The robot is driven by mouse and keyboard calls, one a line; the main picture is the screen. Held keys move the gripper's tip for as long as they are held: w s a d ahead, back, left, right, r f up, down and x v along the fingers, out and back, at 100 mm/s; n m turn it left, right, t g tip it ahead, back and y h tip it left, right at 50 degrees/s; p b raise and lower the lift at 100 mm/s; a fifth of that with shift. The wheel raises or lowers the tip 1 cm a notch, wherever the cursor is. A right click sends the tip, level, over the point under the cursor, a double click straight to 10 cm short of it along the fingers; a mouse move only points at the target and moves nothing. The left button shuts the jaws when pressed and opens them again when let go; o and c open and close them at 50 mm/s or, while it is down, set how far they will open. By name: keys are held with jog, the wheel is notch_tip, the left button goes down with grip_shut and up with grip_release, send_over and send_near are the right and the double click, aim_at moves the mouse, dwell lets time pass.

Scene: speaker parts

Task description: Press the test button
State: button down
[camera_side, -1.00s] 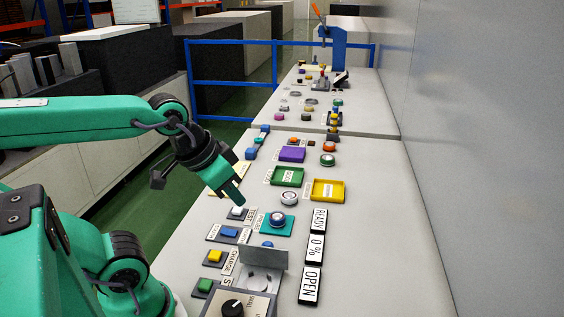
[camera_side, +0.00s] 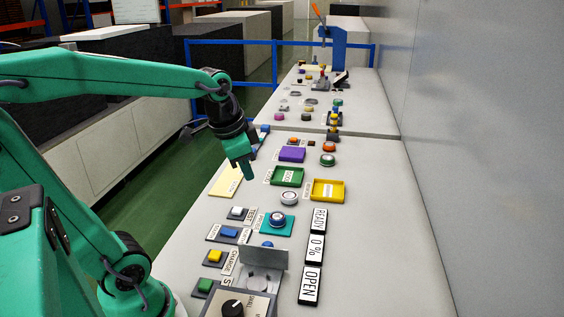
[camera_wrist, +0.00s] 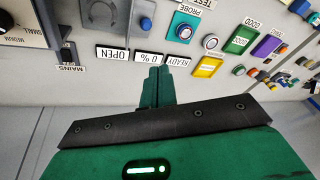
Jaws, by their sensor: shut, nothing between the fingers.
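The test button is a white square button (camera_side: 237,212) on a dark base, with a TEST label (camera_side: 250,215) beside it, on the grey bench in the side view. In the wrist view only part of the TEST label (camera_wrist: 203,3) shows at the top edge; the button is not in sight there. My green gripper (camera_side: 249,174) points down above the bench, farther back than the button and apart from it. Its fingers are together and empty. The closed fingers also show in the wrist view (camera_wrist: 159,78).
A blue button (camera_side: 229,233) and a yellow CHARGE button (camera_side: 214,256) sit in front of the test button. A teal probe pad (camera_side: 290,225) lies to its right. Green (camera_side: 287,176) and yellow (camera_side: 328,189) trays and READY, 0 % and OPEN displays (camera_side: 318,221) lie farther right.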

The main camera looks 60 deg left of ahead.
jog(key=w+a+f+m+g, duration=0.25)
jog(key=w+a, duration=0.25)
jog(key=a, duration=0.5)
jog(key=m+g, duration=0.1)
jog(key=m, duration=0.2)
send_over(237, 210)
notch_tip(237, 210, down, 6)
jog(key=shift+f+h, duration=0.15)
jog(key=shift+h, duration=0.25)
jog(key=shift+a+f, duration=0.1)
jog(key=shift+f, duration=0.05)
notch_tip(237, 210, down, 14)
jog(key=shift+r, duration=0.15)
